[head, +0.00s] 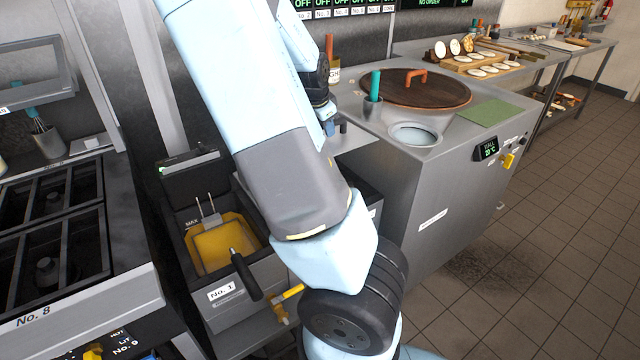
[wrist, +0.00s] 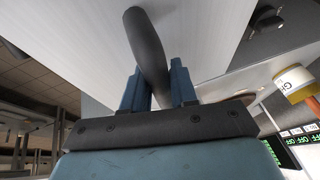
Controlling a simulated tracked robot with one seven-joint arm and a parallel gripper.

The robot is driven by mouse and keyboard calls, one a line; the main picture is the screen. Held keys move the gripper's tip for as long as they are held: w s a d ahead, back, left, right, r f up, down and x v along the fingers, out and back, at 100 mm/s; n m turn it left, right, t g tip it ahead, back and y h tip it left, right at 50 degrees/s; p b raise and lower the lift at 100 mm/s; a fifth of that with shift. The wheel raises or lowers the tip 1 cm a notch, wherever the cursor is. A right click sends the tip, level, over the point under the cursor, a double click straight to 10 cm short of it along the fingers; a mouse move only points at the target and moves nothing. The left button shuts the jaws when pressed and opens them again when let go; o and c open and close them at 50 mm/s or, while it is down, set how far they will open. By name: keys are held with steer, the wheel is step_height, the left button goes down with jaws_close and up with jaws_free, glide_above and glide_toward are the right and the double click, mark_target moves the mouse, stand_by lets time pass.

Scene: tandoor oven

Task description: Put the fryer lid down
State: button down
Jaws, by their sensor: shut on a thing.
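The fryer lid (wrist: 75,35) is a broad, pale metal plate across the top of the wrist view, with a thick black bar handle (wrist: 146,35). My gripper (wrist: 157,75) has its two blue fingers shut on this handle, one on each side. In the head view my arm hides most of the gripper and lid. The fryer (head: 228,318), marked No. 1, stands open at the lower middle. Its yellow oil (head: 218,248) shows uncovered. I cannot tell from these frames whether the lid touches a surface beneath it.
The tandoor (head: 415,220) stands right of my arm with a round wooden cover (head: 425,90) on top. A jar with a GH label (wrist: 294,82) is close by the lid. A burner range (head: 50,235) is at left. Tiled floor is clear at right.

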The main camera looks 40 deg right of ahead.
steer(key=shift+w+a, duration=0.1)
steer(key=shift+a, duration=0.1)
steer(key=shift+f, duration=0.35)
step_height(320, 180, down, 17)
steer(key=shift+f, duration=0.2)
stand_by(0.7)
steer(key=shift+a, duration=0.1)
steer(key=c, duration=0.9)
jaws_free()
steer(key=shift+r, duration=0.15)
steer(key=shift+v, duration=5.85)
